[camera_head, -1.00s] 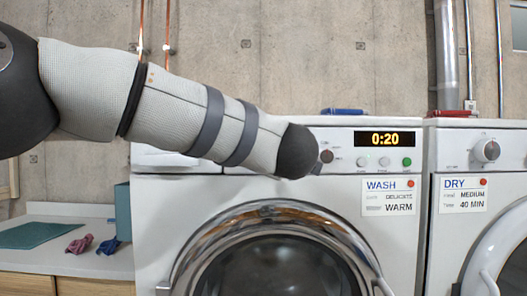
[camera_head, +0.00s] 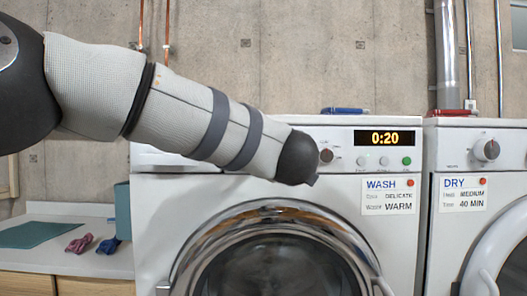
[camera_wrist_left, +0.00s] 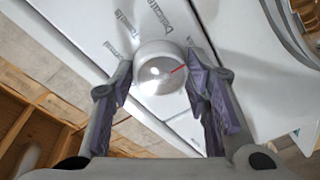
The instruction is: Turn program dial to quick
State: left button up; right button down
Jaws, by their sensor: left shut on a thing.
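The program dial (camera_wrist_left: 158,80) is a round, shiny silver knob with a red pointer line in the left wrist view. Its line points toward the right-hand finger. Printed labels, one reading "Delicate", lie on the white panel just beyond it. My left gripper (camera_wrist_left: 160,66) has its two purple-padded fingers on either side of the dial, shut on it. In the head view my left arm hides the dial and the gripper. The washer (camera_head: 230,190) shows 0:20 on its display (camera_head: 385,137). My right gripper is not in view.
A small brown knob (camera_head: 326,155) and several buttons (camera_head: 384,161) sit right of my arm. A wash card (camera_head: 388,196) hangs below them. The dryer (camera_head: 475,150) stands at right, and a counter with cloths (camera_head: 80,243) at left.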

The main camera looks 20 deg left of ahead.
pick_arm(q)
jog(key=o, duration=1.2)
jog(key=shift+c, duration=0.2)
jog(key=v, duration=1.2)
